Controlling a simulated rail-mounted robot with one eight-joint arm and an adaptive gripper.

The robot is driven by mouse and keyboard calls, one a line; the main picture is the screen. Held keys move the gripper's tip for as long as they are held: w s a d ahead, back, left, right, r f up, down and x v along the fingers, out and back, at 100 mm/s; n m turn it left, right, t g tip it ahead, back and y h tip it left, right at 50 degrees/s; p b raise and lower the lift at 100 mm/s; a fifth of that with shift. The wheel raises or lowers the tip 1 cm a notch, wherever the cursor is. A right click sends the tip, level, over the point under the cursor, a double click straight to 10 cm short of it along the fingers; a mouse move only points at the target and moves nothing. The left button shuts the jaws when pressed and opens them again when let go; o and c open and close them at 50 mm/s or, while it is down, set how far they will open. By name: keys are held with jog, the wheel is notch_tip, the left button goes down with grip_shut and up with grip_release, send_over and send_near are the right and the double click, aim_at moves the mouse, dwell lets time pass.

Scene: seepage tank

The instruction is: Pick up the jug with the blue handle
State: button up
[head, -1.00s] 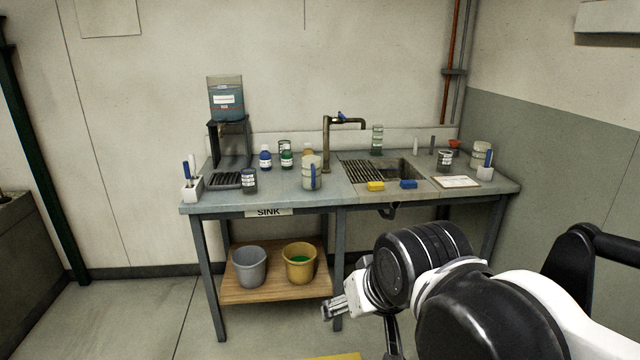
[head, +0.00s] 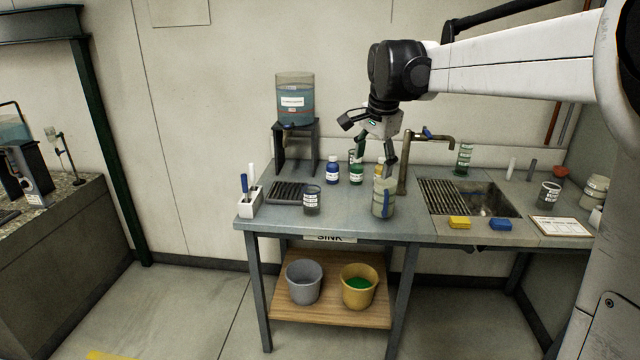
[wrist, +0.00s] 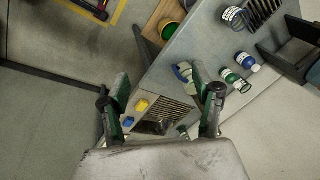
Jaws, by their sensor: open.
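The jug with the blue handle (head: 383,193) stands upright near the front edge of the sink table. It is pale and translucent, and its blue handle faces the front. In the wrist view the jug (wrist: 182,73) shows between the fingers, close to the right one. My gripper (head: 368,142) is open and empty, above the jug and pointing down over the table. In the wrist view its two green-lined fingers (wrist: 160,78) are spread wide apart.
The faucet (head: 404,165) rises just right of the jug. Yellow (head: 459,222) and blue (head: 501,224) sponges lie by the sink basin.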

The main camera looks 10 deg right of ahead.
jog(key=w+d+f+m+g+p, duration=0.25)
jog(key=w+d+m, duration=0.35)
jog(key=w, duration=0.6)
jog(key=m+p, duration=0.3)
jog(key=m, duration=0.2)
send_near(387, 192)
jog(key=shift+g+y, duration=0.3)
jog(key=shift+g, duration=0.15)
jog(key=f, duration=0.8)
jog(key=f+p, duration=0.1)
jog(key=f, duration=0.3)
jog(key=shift+w+d+f, duration=0.35)
jog(key=shift+w, duration=0.05)
grip_shut()
